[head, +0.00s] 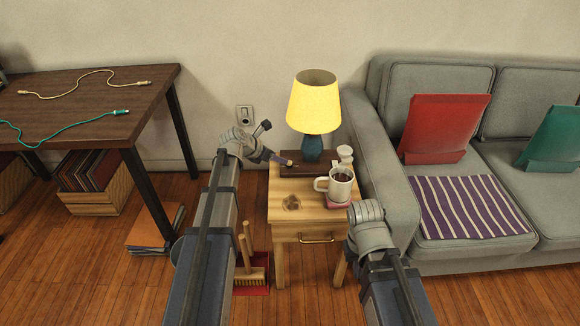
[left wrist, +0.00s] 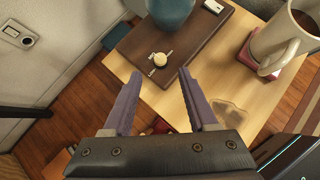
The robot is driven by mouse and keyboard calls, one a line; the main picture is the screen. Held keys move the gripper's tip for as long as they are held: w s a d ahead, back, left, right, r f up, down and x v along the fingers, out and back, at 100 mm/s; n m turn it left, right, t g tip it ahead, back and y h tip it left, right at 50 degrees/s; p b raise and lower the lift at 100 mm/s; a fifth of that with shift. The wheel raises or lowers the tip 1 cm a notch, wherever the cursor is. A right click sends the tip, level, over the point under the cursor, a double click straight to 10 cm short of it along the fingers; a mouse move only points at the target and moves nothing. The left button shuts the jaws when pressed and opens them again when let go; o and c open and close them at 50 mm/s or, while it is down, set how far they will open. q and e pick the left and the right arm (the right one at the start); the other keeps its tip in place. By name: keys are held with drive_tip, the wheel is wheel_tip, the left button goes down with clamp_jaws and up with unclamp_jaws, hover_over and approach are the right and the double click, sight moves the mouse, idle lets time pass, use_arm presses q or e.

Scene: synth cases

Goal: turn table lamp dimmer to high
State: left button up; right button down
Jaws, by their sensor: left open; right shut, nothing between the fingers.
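The table lamp (head: 314,104) stands on a dark brown board (head: 318,172) on the nightstand, its yellow shade lit. Its blue base shows at the top of the left wrist view (left wrist: 172,12). A round cream dimmer knob (left wrist: 160,60) sits on the board, with small lettering beside it that is too small to read surely. My left gripper (head: 283,160) is open and empty. In the left wrist view its two purple fingers (left wrist: 160,78) point towards the knob, one on either side below it, not closed on it. My right arm shows at lower right; its fingers are hidden.
A mug of dark drink (head: 339,185) stands on a pink coaster (head: 338,204) right of the knob. A small white object (head: 345,154) is behind it. A grey sofa (head: 380,140) borders the nightstand (head: 282,215) on the right. A desk (head: 140,105) stands left.

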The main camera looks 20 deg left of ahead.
sight(286, 168)
use_arm(q)
drive_tip(key=b+x, duration=0.5)
drive_tip(key=x, duration=0.2)
drive_tip(key=shift+f, duration=0.15)
drive_tip(key=shift+w+d+f, duration=0.1)
drive_tip(key=shift+w+f, duration=0.05)
drive_tip(key=shift+w, duration=0.05)
clamp_jaws()
